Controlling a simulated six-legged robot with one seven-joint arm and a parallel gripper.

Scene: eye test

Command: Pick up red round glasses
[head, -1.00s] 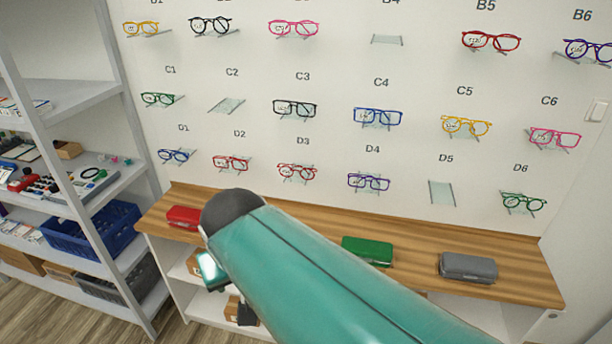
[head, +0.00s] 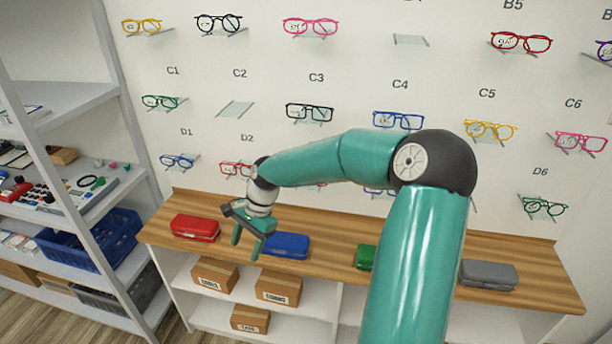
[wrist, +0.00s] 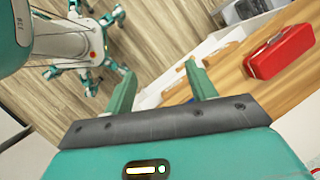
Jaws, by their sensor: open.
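Red glasses (head: 520,42) with rounded lenses sit on a wall shelf under label B5. Another red pair (head: 236,168), with squarer lenses, is under D2, its right side partly covered by my arm. The D3 spot is almost wholly hidden behind my arm, with only a sliver of red showing. My gripper (head: 246,243) is open and empty, fingers pointing down over the wooden counter, between the red and blue cases and below the D2 glasses. Its two open fingers also show in the wrist view (wrist: 158,78), with no glasses between them.
On the counter (head: 335,250) lie a red case (head: 196,228), a blue case (head: 286,245), a green case (head: 366,257) and a grey case (head: 488,274). Boxes (head: 278,285) stand below. A shelf unit (head: 80,105) is at left. Other glasses hang on the wall.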

